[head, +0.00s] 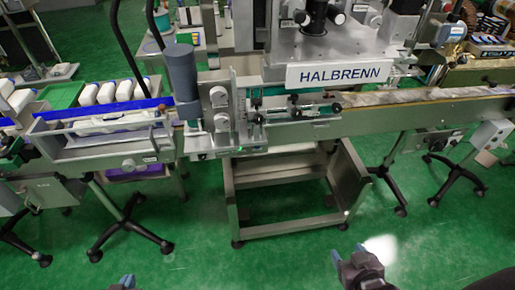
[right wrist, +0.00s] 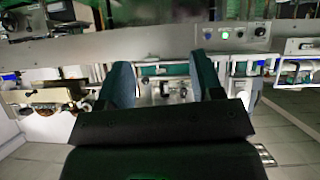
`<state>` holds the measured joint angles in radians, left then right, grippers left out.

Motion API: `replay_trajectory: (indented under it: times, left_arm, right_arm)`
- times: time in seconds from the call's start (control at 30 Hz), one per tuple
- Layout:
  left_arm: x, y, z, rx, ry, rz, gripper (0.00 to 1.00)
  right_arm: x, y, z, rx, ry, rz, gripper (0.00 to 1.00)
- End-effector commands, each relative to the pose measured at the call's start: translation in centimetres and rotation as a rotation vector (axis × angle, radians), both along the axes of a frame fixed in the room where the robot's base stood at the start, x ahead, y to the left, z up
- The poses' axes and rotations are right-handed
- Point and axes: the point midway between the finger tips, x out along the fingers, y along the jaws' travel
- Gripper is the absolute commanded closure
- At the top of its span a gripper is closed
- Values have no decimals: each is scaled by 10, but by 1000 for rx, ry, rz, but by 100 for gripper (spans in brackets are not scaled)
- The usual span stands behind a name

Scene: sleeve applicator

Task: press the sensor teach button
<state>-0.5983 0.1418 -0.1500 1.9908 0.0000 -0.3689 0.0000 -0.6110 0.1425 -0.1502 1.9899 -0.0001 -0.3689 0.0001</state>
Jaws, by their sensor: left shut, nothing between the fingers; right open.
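The sleeve applicator (head: 310,50) with the HALBRENN sign (head: 335,74) stands over the conveyor. Its front carries a cluster of small fittings and knobs (head: 255,110). I cannot make out which part is the sensor or its teach button. My left gripper (head: 125,283) shows only as a dark tip at the bottom edge, shut and empty, well short of the machine. My right gripper (head: 362,254) is open and empty over the green floor, in front of the machine. In the right wrist view its two blue-grey fingers (right wrist: 162,75) are spread apart, with machine parts behind them.
A rail with white bottles (head: 105,92) runs at the left, beside a grey cylinder (head: 182,80). The conveyor (head: 430,107) extends right. Stand legs (head: 125,222) reach the floor. A panel with a lit green button (right wrist: 240,34) shows in the wrist view. The near floor is clear.

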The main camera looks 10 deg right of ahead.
Motion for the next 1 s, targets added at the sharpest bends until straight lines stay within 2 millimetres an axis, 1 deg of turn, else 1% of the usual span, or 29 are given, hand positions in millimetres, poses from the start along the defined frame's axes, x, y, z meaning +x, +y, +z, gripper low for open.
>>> replay_trajectory:
  times: [0.03,0.07,0.3,0.4,0.67,1.0]
  left_arm:
    - [1,0,0,0,-1,0,100]
    - [1,0,0,0,-1,0,100]
    - [1,0,0,0,-1,0,100]
    - [1,0,0,0,-1,0,100]
    - [-2,0,-1,1,3,1,100]
    - [-5,1,-3,0,9,2,100]
  right_arm:
    - [0,0,0,0,0,0,44]
    - [0,0,0,0,0,0,49]
    - [3,1,2,0,-7,2,86]
    - [6,1,3,0,-12,4,100]
    - [10,2,5,0,-20,6,100]
    - [6,1,3,0,-12,4,100]
